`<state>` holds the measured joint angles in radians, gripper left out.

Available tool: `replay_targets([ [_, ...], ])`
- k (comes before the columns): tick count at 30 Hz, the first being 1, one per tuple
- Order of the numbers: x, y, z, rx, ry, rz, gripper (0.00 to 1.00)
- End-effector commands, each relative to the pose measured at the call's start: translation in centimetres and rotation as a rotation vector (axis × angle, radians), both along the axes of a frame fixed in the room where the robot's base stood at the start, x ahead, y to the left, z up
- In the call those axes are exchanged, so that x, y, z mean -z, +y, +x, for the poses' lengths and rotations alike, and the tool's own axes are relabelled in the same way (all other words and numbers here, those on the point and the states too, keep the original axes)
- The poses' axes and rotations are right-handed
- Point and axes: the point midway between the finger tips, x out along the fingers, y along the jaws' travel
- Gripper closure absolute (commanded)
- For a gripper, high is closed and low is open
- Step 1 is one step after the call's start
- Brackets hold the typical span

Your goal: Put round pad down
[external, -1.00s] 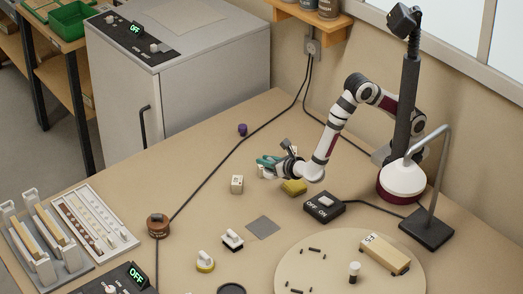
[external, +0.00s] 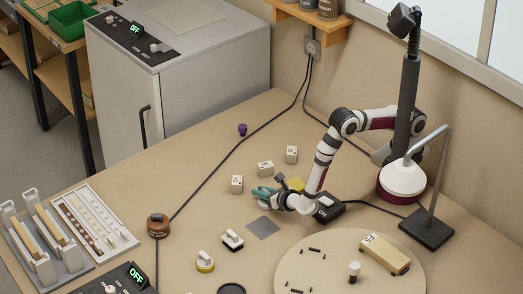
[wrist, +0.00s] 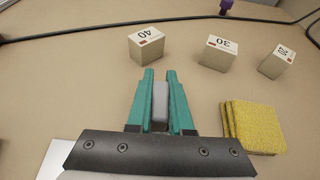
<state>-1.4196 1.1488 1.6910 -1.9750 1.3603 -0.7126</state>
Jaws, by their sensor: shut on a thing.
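My gripper (external: 263,194) is low over the middle of the bench, and its teal fingers also show in the wrist view (wrist: 158,100). They are shut on a narrow pale grey piece (wrist: 160,108), which looks like a grip or handle. Anything beneath this piece is hidden by the fingers and wrist, so I cannot tell its round shape or whether it touches the bench. A flat grey square (external: 263,228) lies on the bench just in front of my gripper. A round yellow-based piece with a white handle (external: 205,261) stands nearer the front.
Numbered blocks 40 (wrist: 146,46), 30 (wrist: 217,53) and 20 (wrist: 277,61) stand beyond my fingers. A yellow pad stack (wrist: 254,126) lies close on the right. A switch box (external: 328,208) and a round board (external: 335,262) are right of my gripper. A black-based handled piece (external: 232,240) stands left of the square.

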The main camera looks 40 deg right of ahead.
Motion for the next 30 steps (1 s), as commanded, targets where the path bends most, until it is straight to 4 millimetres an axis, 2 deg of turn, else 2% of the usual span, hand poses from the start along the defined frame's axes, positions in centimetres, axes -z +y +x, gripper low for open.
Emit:
replay_targets([
  [10,0.5,0.0,0.0,0.0,0.0,0.0,1.0],
  [11,0.5,0.0,0.0,0.0,0.0,0.0,0.78],
  [15,0.5,0.0,0.0,0.0,0.0,0.0,0.52],
  [25,0.0,0.0,-0.1,-0.001,0.0,0.001,0.51],
  [30,-1.5,0.2,-3.9,-0.005,0.0,0.003,0.51],
])
